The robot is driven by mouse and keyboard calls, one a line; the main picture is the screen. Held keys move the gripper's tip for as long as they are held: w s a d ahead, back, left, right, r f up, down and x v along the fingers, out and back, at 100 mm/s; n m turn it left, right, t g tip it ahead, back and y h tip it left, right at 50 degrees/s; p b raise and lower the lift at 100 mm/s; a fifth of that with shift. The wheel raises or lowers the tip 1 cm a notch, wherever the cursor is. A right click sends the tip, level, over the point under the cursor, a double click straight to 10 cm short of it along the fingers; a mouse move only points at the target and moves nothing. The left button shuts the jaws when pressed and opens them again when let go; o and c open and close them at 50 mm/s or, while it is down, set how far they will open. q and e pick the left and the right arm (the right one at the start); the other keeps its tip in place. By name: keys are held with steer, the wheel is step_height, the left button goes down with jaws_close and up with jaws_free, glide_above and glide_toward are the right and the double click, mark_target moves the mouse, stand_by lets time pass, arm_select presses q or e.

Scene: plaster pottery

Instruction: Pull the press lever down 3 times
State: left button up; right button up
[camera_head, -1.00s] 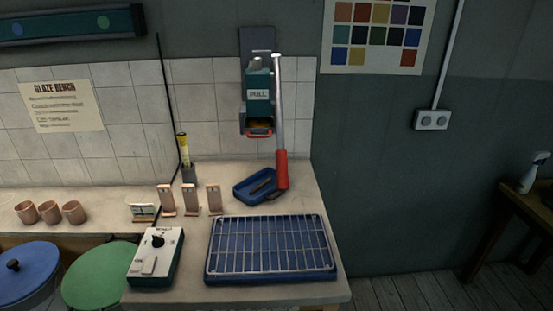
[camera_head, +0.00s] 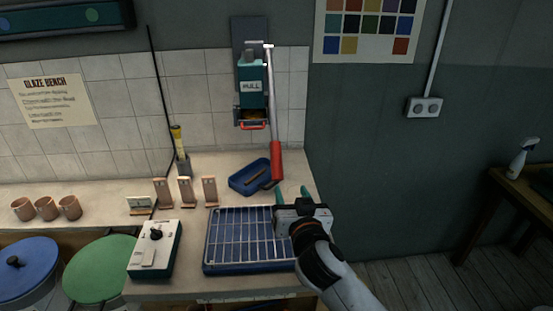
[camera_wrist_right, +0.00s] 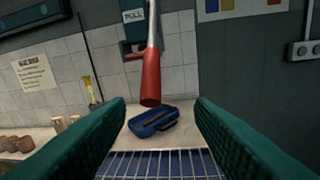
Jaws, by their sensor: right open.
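The teal press (camera_head: 252,85) marked PULL is mounted on the tiled wall. Its lever (camera_head: 272,100) is a grey metal bar hanging down on the press's right side, ending in a red grip (camera_head: 276,160). My right gripper (camera_head: 294,194) is in front of and below the red grip, apart from it, over the right back part of the rack tray. In the right wrist view the red grip (camera_wrist_right: 151,78) shows ahead, between and above the two green fingers (camera_wrist_right: 160,115), which are spread with nothing between them. My left gripper is not in view.
A blue tray (camera_head: 237,184) with a dark item lies below the lever. A wire rack on a blue tray (camera_head: 207,267) covers the bench front. A control box (camera_head: 154,250), several upright tiles (camera_head: 186,191) and cups (camera_head: 46,208) stand left. Right of the bench is open floor.

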mark_target(278, 163)
steer(key=w, duration=0.4)
steer(key=w+a+r+p, duration=0.1)
steer(key=w, duration=0.3)
steer(key=w+a+p, duration=0.1)
steer(key=w, duration=0.3)
steer(key=shift+w+a+r, duration=0.2)
steer(key=shift+w+r, duration=0.05)
steer(key=shift+w, duration=0.15)
jaws_close()
